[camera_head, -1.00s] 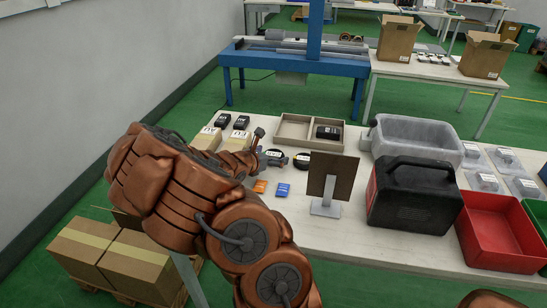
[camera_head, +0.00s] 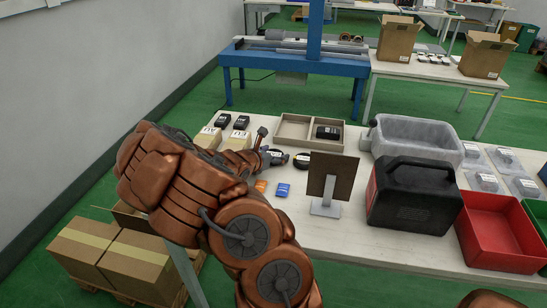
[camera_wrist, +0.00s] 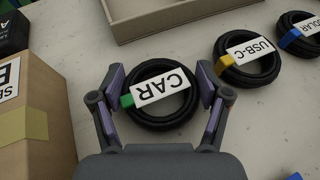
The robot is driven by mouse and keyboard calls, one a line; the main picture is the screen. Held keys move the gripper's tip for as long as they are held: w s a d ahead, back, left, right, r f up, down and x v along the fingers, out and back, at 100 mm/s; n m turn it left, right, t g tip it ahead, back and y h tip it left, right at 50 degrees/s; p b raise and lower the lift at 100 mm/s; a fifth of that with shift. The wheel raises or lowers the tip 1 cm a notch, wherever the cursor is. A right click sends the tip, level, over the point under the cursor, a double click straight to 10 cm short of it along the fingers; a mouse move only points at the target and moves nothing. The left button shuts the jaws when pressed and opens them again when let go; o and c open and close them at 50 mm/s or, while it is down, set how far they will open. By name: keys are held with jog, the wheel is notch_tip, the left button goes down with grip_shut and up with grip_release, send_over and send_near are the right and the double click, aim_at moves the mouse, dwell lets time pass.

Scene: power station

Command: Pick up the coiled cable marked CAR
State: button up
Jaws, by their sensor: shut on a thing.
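The coiled cable marked CAR (camera_wrist: 162,118) is a black ring lying flat, with a white label and a green tab on its left. It sits on the pale table in the wrist view. My gripper (camera_wrist: 162,88) has one finger on each side of the coil and is shut on it across its width. In the head view my gripper (camera_head: 268,156) is low over the table, and the CAR coil is mostly hidden there. A USB-C coil (camera_wrist: 247,77) with a yellow tab lies to the right. A SOLAR coil (camera_wrist: 298,45) with a blue tab lies beyond it.
A cardboard box (camera_wrist: 35,130) stands close on the left of the gripper. A shallow divided tray (camera_head: 293,128) lies behind the coils. An upright brown panel on a stand (camera_head: 330,178) and a black case (camera_head: 414,197) stand to the right.

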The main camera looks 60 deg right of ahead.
jog(key=shift+c, duration=0.8)
